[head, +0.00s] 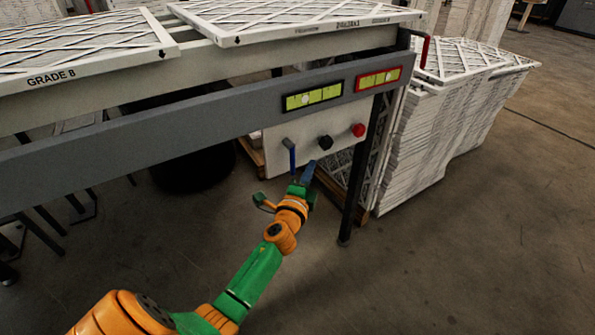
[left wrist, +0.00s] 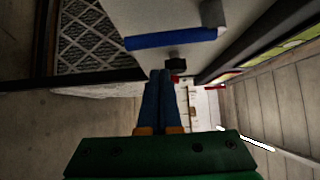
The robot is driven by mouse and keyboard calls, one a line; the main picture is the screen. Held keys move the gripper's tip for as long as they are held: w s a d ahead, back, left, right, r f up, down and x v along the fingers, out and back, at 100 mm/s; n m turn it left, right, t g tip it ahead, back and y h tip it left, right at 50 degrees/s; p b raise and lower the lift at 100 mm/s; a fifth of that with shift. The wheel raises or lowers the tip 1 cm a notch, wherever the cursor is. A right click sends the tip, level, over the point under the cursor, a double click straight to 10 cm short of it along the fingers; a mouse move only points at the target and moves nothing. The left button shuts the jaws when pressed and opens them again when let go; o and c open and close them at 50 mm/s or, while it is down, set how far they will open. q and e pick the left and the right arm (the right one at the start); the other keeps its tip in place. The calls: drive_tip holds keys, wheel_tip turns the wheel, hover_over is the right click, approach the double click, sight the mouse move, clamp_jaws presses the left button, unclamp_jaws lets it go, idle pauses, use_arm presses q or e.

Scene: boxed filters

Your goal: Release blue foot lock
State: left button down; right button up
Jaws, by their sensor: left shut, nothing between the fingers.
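The blue lever (head: 292,160), the only blue control I see, hangs roughly straight down from a dark pivot on the white panel (head: 277,135) under the table. In the left wrist view the blue lever (left wrist: 172,38) lies across the top, with its grey mount at its right end. My left gripper (head: 309,172) is shut and empty, with its fingers just right of the lever's lower end in the head view. In the left wrist view its blue fingers (left wrist: 158,98) are together, with a gap between their tips and the lever. My right gripper is not in view.
A black knob (head: 326,142) and a red button (head: 358,130) sit right of the lever on the panel. A dark table leg (head: 355,185) stands right of my gripper. Stacked white filters (head: 420,140) are beyond it. The floor in front is clear.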

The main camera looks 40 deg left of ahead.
sight(293, 163)
use_arm(q)
drive_tip(key=s+a+g+p, duration=0.1)
drive_tip(key=p, duration=0.3)
drive_tip(key=s+a+r+m+g+p, duration=0.1)
drive_tip(key=p, duration=0.4)
drive_tip(key=s+a+r+m+g+p, duration=0.1)
drive_tip(key=p, duration=0.3)
drive_tip(key=shift+s+a+h, duration=0.2)
drive_tip(key=shift+s+h, duration=0.05)
drive_tip(key=shift+h, duration=0.15)
drive_tip(key=shift+s+a+r+m+g+y+p, duration=0.25)
drive_tip(key=shift+s+r+m+g+p, duration=0.7)
drive_tip(key=shift+p, duration=1.8)
drive_tip(key=shift+s+a+f+m+g+y+p, duration=0.1)
drive_tip(key=shift+s+a+m+g+y+p, duration=0.3)
drive_tip(key=shift+g+p, duration=1.8)
drive_tip(key=shift+s+a+r+m+g+y+p, duration=0.1)
drive_tip(key=shift+s+r+m+g+p, duration=0.5)
drive_tip(key=shift+p, duration=2.7)
drive_tip(key=shift+w+m, duration=0.2)
drive_tip(key=shift+m, duration=0.05)
